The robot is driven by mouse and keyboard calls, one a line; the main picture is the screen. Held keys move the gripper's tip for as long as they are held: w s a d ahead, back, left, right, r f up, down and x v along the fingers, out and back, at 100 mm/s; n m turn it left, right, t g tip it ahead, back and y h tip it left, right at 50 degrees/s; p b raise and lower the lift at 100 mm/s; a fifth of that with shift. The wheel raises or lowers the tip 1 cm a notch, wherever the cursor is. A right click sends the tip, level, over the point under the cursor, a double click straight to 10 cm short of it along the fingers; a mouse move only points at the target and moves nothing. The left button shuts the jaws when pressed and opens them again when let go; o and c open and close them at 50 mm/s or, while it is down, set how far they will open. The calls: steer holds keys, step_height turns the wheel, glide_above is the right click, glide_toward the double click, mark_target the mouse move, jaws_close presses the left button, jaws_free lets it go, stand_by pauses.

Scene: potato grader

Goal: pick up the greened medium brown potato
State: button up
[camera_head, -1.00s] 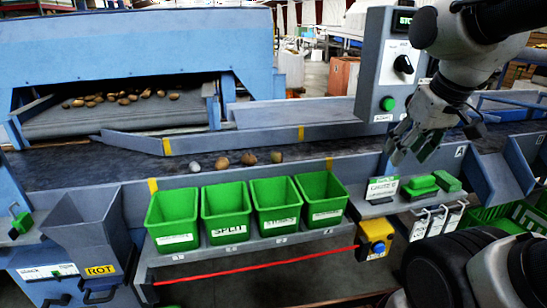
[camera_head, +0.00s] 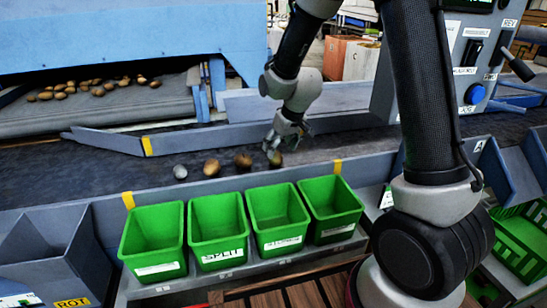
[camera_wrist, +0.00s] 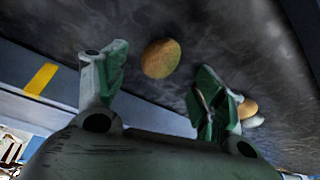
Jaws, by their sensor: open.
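A brown potato with a greenish tint (camera_wrist: 160,58) lies on the dark belt (camera_wrist: 120,25). In the wrist view it is beyond and between the two spread fingers of my gripper (camera_wrist: 160,66), with no visible contact. In the head view my gripper (camera_head: 274,148) is low over the belt, and this potato (camera_head: 276,160) shows just below its fingers, partly covered. My gripper is open and empty. To the left in the head view are a darker brown potato (camera_head: 243,161), another brown potato (camera_head: 211,168) and a grey, stone-like lump (camera_head: 180,172).
Several green bins (camera_head: 280,238) stand along the near side of the belt, behind a low grey rail with yellow marks (camera_head: 337,166). More potatoes (camera_head: 98,88) lie on the upper conveyor at the back left. A control box (camera_head: 465,75) stands at the right.

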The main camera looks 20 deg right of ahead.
mark_target(277, 154)
steer(key=x, duration=0.5)
steer(key=shift+w+f, duration=0.15)
steer(key=c, duration=1.1)
